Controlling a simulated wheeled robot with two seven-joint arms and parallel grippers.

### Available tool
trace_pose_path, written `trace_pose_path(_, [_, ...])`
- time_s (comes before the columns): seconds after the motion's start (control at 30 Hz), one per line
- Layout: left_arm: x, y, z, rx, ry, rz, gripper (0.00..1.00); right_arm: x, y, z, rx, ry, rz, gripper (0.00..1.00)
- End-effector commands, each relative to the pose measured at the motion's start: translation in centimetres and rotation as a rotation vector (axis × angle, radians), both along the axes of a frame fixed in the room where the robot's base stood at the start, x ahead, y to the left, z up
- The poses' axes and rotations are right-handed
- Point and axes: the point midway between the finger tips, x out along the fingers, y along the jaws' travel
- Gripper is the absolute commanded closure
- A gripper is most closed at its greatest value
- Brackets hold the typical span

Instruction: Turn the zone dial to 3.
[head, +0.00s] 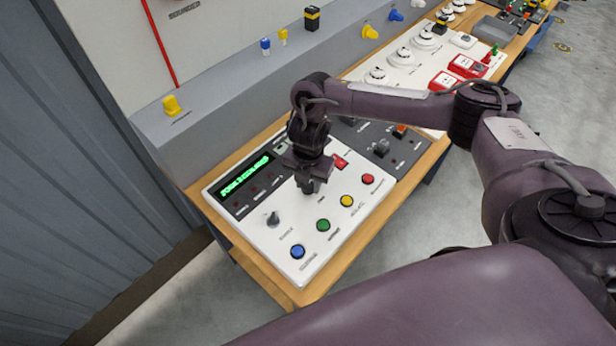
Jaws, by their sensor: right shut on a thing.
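A white control panel (235,213) lies on the wooden bench, with a lit green display (246,175) at its upper left. My right gripper (306,188) points down onto the middle of the panel and is shut on a small dark knob there, which I take to be the zone dial. The gripper hides most of the dial, so its pointer and setting cannot be read. My left gripper is not in view.
Near the held dial are a small dark switch (272,219) and blue (297,251), green (323,225), yellow (347,201) and red (368,179) buttons. A dark grey panel (410,150) adjoins on the right. A grey ledge (225,110) with coloured fittings runs behind.

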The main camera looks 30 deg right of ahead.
Motion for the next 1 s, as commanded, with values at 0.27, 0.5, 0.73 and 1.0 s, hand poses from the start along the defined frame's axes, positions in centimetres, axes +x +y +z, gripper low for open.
trace_pose_path(0.27, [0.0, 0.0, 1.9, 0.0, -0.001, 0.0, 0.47, 0.2, -0.1, 0.4, -0.001, -0.004, -0.209, 0.91])
trace_pose_path(0.5, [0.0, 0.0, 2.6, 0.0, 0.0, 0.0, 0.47, 0.2, -0.1, 0.3, 0.0, -0.005, -0.316, 0.91])
trace_pose_path(0.73, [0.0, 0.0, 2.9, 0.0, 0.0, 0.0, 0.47, 0.3, -0.1, 0.3, -0.001, -0.007, -0.358, 0.91])
trace_pose_path(1.0, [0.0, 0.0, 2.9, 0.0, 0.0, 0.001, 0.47, 0.3, -0.1, 0.2, -0.001, -0.008, -0.364, 0.91])
